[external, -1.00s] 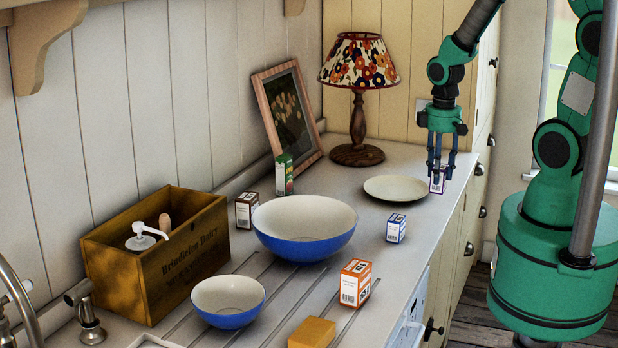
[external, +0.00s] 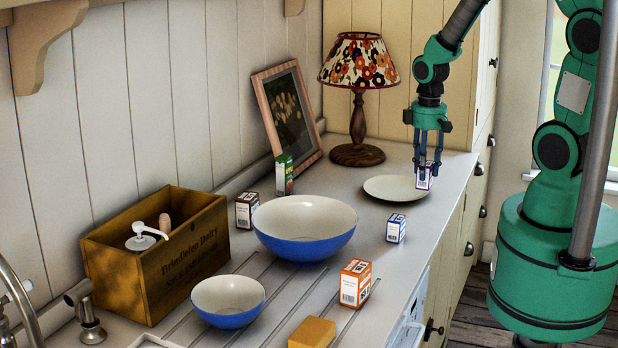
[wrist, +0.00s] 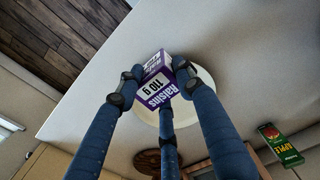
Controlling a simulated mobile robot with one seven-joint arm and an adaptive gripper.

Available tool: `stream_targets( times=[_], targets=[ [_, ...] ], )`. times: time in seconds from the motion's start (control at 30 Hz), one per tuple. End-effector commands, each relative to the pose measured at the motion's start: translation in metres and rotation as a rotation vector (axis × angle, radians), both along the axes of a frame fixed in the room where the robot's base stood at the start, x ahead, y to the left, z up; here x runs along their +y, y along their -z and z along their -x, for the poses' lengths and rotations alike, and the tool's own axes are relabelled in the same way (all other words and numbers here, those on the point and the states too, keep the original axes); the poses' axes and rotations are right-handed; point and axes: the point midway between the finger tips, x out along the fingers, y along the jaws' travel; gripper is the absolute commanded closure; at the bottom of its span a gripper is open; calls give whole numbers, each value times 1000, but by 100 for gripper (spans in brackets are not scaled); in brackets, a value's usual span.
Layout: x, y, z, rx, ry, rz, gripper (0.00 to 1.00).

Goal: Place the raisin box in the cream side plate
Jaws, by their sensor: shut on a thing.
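The raisin box (wrist: 156,92) is purple and white with "Raisins 110 g" on it. My gripper (external: 428,172) is shut on it, with fingers on its sides in the wrist view. In the external view the raisin box (external: 424,181) is held at the right edge of the cream side plate (external: 385,189), partly hidden by my fingers. The plate's rim (wrist: 207,78) shows behind the box and fingers in the wrist view. I cannot tell whether the box touches the plate.
A lamp (external: 358,108) stands behind the plate. A blue box (external: 396,229) and a blue-and-cream bowl (external: 304,246) stand nearer the camera. A green apple box (wrist: 281,144) stands by the picture frame (external: 289,113). The counter's right edge is close to the plate.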

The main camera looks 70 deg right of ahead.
Motion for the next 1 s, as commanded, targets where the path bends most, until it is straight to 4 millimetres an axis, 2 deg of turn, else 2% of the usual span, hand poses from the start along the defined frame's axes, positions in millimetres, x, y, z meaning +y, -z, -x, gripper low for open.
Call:
stream_targets(
  times=[0.3, 0.5, 0.67, 1.0],
  targets=[
    [-23, 6, -51, 0, 0, 0, 92],
    [-34, 9, -76, 0, 0, 0, 92],
    [-38, 9, -85, 0, 0, 0, 92],
    [-39, 8, -86, -1, 0, 0, 92]
  ],
)
